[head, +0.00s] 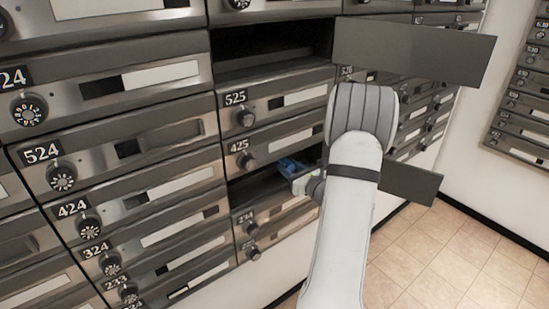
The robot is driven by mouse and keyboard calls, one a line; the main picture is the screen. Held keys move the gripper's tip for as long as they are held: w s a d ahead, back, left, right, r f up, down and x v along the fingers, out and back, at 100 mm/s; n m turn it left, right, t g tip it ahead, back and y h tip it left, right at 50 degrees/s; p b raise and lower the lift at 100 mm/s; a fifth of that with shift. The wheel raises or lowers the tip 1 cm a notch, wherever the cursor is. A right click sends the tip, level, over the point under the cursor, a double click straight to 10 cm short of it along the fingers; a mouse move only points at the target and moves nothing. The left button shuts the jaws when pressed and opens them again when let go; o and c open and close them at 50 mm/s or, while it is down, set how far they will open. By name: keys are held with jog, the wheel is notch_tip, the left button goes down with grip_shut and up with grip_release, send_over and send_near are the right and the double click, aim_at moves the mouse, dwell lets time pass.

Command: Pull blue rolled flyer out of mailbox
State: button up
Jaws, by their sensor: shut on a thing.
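The blue rolled flyer (289,166) shows as a small blue piece at the mouth of an open mailbox (250,187), just below the one marked 425. My gripper (298,180) is at that opening, shut on the flyer. My arm comes from the lower right and hides the right part of the opening. How far the flyer reaches into the dark slot cannot be told. The open door (410,182) of this mailbox sticks out to the right, behind my arm.
A higher mailbox (270,50) is also open, and its door (415,50) juts out above my arm. Closed metal mailboxes with dial knobs (62,177) fill the left. Tiled floor (450,260) lies clear at lower right. More mailboxes (520,110) stand on the right wall.

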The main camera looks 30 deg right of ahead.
jog(key=shift+r, duration=0.25)
jog(key=s+d, duration=0.1)
jog(key=s, duration=1.9)
jog(key=shift+d, duration=0.3)
jog(key=shift+s, duration=0.1)
